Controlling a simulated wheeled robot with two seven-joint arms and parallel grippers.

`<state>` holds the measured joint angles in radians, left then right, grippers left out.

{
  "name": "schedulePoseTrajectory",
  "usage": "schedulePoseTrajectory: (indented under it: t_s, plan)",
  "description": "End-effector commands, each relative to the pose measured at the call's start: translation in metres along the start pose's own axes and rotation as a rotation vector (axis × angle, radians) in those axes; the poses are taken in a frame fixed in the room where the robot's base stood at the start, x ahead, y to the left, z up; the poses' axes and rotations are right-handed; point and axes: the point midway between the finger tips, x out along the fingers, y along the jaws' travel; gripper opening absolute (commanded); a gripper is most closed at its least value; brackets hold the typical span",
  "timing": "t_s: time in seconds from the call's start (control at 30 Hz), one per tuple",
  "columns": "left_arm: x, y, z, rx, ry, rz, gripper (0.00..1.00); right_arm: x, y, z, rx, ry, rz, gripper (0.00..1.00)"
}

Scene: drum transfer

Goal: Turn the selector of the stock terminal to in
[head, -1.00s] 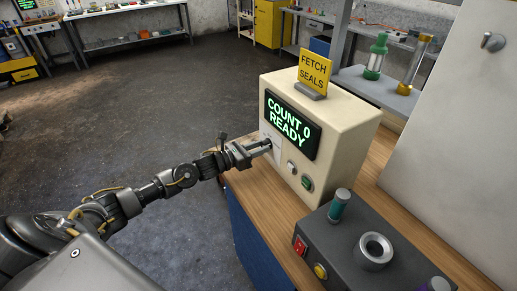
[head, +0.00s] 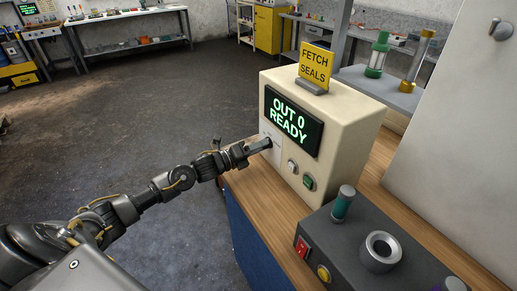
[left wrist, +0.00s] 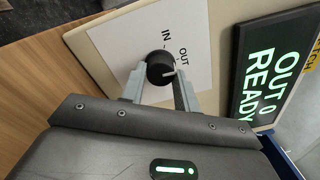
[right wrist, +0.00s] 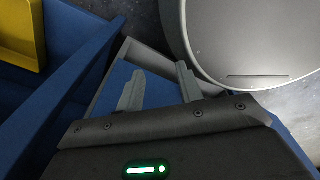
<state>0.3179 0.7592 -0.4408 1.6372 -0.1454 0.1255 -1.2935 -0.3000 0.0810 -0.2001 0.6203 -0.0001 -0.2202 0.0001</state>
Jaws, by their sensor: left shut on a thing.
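The stock terminal (head: 345,128) is a cream box on the wooden bench, and its screen (head: 293,116) reads "OUT 0 READY". Its selector (left wrist: 159,66) is a black round knob on a white plate marked IN and OUT in the left wrist view. My left gripper (head: 268,143) reaches the terminal's front from the left. In the left wrist view, the left gripper (left wrist: 160,75) is shut on the selector, one finger on each side. The fingers partly hide the knob. My right gripper (right wrist: 159,72) is open and empty, away from the terminal.
A white button (head: 292,166) and a green switch (head: 308,182) sit right of the selector. A dark control box (head: 345,245) stands in front on the bench. A yellow "FETCH SEALS" sign (head: 314,65) tops the terminal. Blue panels (right wrist: 85,60) are near my right gripper.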

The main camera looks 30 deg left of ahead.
Motion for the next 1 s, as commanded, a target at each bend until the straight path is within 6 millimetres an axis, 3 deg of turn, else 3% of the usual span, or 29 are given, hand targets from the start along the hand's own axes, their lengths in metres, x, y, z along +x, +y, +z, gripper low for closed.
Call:
schedulePoseTrajectory:
  t_s: [1.0]
  plan:
    - [0.000,-0.003,0.003,-0.926,-0.040,-0.005,0.08,-0.019,0.000,-0.002,0.001,0.000,-0.001,0.36]
